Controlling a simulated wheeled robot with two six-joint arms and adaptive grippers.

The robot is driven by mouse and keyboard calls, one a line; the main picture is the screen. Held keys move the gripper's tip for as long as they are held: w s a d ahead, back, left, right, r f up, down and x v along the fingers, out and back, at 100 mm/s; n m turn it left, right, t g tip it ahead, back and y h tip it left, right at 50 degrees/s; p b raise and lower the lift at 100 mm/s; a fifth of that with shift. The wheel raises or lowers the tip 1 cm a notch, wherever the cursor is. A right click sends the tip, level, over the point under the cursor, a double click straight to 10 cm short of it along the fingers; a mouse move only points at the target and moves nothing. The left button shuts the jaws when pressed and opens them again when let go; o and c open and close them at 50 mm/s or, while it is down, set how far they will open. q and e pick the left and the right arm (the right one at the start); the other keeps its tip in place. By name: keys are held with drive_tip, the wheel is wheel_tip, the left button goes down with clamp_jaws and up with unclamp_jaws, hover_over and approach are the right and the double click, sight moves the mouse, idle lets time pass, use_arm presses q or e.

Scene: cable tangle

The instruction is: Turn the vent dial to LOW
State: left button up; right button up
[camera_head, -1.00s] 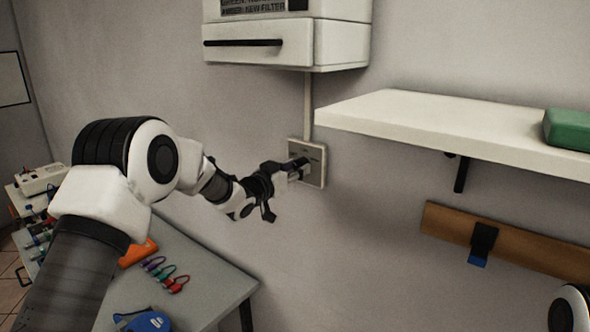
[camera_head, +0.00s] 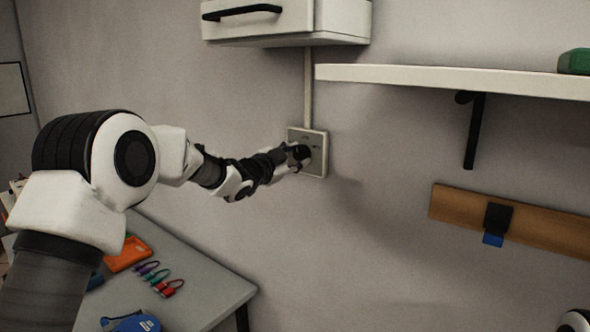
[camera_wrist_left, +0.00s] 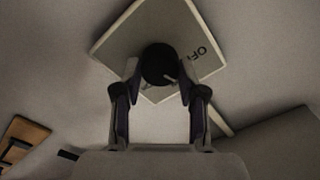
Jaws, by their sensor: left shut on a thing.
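The vent dial is a round black knob (camera_wrist_left: 158,64) on a pale square wall plate (camera_head: 320,165), which also shows in the left wrist view (camera_wrist_left: 125,42). The letters "OF" show on the plate beside the knob; other lettering is partly hidden. A light pointer mark on the knob shows in the left wrist view, but I cannot read which label it points to. My left gripper (camera_wrist_left: 158,75) has its two fingers on either side of the knob, shut on it. In the head view, the left gripper (camera_head: 297,157) partly covers the plate.
A white cabinet (camera_head: 290,22) hangs above the plate, with a conduit (camera_head: 308,88) running between them. A white shelf (camera_head: 440,78) and a wooden rail (camera_head: 465,214) are to the right. A grey table (camera_head: 205,285) with several small items stands below left. Wall space around the plate is clear.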

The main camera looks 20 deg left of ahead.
use_arm(q)
drive_tip(key=m+b, duration=0.2)
drive_tip(key=shift+f+m, duration=0.1)
drive_tip(key=shift+m, duration=0.2)
drive_tip(key=shift+m+b, duration=0.4)
drive_tip(key=shift+r, duration=0.2)
drive_tip(key=o, duration=0.9)
drive_tip(key=shift+c, duration=0.2)
drive_tip(key=o, duration=0.3)
drive_tip(key=shift+w, duration=0.1)
drive_tip(key=shift+w+f, duration=0.15)
drive_tip(key=v, duration=1.2)
